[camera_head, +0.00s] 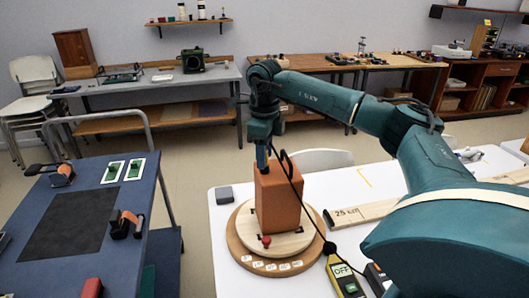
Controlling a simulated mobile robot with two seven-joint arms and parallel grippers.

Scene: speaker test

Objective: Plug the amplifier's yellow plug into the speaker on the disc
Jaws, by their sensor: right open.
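The speaker, an orange-brown box (279,203), stands upright on the pale round disc (300,240) on the white table. A black loop rises at its top. My right gripper (263,163) is open at the speaker's upper left edge, pointing down; whether it touches the box I cannot tell. A thin black cable (303,200) runs from near the gripper down across the speaker to a yellow device marked OFF (345,281). I cannot make out a yellow plug or a socket. The amplifier is not clearly identifiable. My left gripper is not in view.
The disc sits on a wider wooden base (245,257) with white labels; a red knob (266,240) is at its front. A small grey box (224,195) lies behind left. A wooden bar marked 25 (350,213) lies right. A blue cart (120,262) stands left, across a gap.

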